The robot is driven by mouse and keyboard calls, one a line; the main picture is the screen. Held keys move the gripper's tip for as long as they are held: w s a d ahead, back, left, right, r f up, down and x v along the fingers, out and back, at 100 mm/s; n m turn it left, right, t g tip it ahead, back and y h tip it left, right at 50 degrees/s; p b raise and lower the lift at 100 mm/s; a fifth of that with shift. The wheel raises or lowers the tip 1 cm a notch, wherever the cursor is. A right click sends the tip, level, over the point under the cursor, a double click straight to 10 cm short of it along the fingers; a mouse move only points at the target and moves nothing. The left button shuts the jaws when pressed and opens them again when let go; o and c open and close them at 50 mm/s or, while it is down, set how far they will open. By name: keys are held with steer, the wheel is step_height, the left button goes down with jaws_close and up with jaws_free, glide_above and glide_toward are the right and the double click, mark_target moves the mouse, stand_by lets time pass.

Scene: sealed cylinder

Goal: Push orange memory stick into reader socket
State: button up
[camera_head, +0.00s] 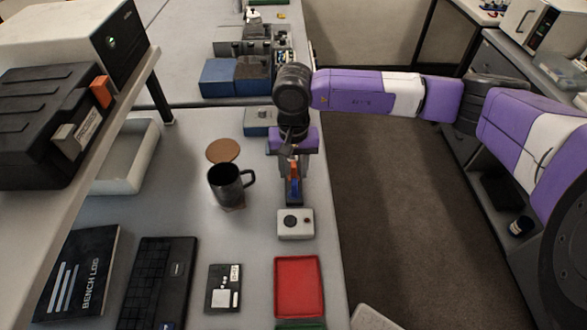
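An orange memory stick (293,180) stands between the fingers of my gripper (293,172), which points down over the right side of the bench. The fingers appear closed on the stick, one on each side. A small dark blue block (294,198) sits directly below the stick; it may be the reader, but its socket cannot be made out. I cannot tell whether the stick touches it or is inside it. My wrist hides part of the area behind.
A white box with a black knob (295,223) and a red tray (299,285) lie in front. A black mug (227,184) stands to the left. A blue-grey box (258,121) is behind my gripper. A shelf (100,150) overhangs the left side. The bench edge is close on the right.

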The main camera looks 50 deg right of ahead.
mark_target(293, 164)
jaws_close()
steer(key=shift+r, duration=0.15)
step_height(293, 164, up, 20)
steer(key=b, duration=0.4)
stand_by(0.4)
